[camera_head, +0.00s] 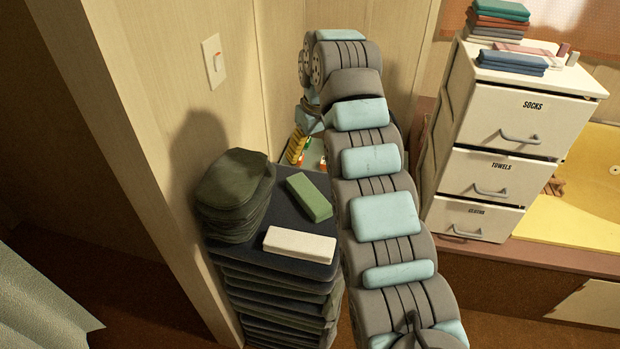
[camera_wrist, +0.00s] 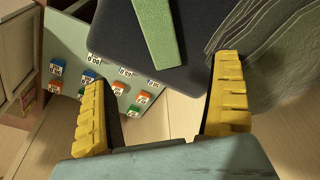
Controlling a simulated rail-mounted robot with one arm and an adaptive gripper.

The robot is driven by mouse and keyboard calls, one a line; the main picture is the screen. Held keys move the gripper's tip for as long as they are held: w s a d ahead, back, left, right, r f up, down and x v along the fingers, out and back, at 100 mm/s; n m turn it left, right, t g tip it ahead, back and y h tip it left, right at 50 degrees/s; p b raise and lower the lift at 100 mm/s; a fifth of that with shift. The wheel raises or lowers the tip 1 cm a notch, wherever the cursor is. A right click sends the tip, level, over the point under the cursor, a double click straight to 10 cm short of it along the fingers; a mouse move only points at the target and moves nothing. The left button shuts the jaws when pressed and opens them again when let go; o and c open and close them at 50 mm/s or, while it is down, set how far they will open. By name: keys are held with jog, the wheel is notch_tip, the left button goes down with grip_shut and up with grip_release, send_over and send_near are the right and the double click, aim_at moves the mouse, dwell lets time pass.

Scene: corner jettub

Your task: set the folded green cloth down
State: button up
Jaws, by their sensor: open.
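The folded green cloth (camera_head: 309,197) lies flat on top of a tall dark stack (camera_head: 290,183), beside a white folded piece (camera_head: 300,244). In the wrist view the green cloth (camera_wrist: 156,40) lies beyond the fingertips, on the dark top (camera_wrist: 115,38). My gripper (camera_wrist: 162,72) is open, its two yellow fingers wide apart with nothing between them. In the head view my gripper (camera_head: 296,147) is just behind the stack's far edge, apart from the cloth, and partly hidden by my arm.
A rumpled dark green pile (camera_head: 235,195) sits at the stack's left. A grey-green panel with small coloured tags (camera_wrist: 118,88) shows behind the stack. White drawers (camera_head: 515,125) with folded cloths on top stand at right. Walls are close behind and left.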

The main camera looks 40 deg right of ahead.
jog(key=shift+w+r+p, duration=0.1)
jog(key=shift+w+p, duration=0.05)
jog(key=shift+p, duration=0.25)
jog(key=p, duration=0.3)
send_near(308, 193)
jog(key=f, duration=0.2)
jog(key=w+f, duration=0.1)
jog(key=w+d+f, duration=0.1)
jog(key=f, duration=0.1)
jog(key=shift+f, duration=0.35)
jog(key=shift+s+a+f+p, duration=0.15)
jog(key=shift+f+p, duration=0.25)
jog(key=shift+f, duration=0.6)
jog(key=shift+s+a+f+p, duration=0.15)
jog(key=shift+f+p, duration=0.2)
jog(key=shift+f, duration=0.7)
jog(key=shift+w+d+f, duration=0.15)
jog(key=shift+w+f, duration=0.1)
jog(key=shift+f, duration=0.55)
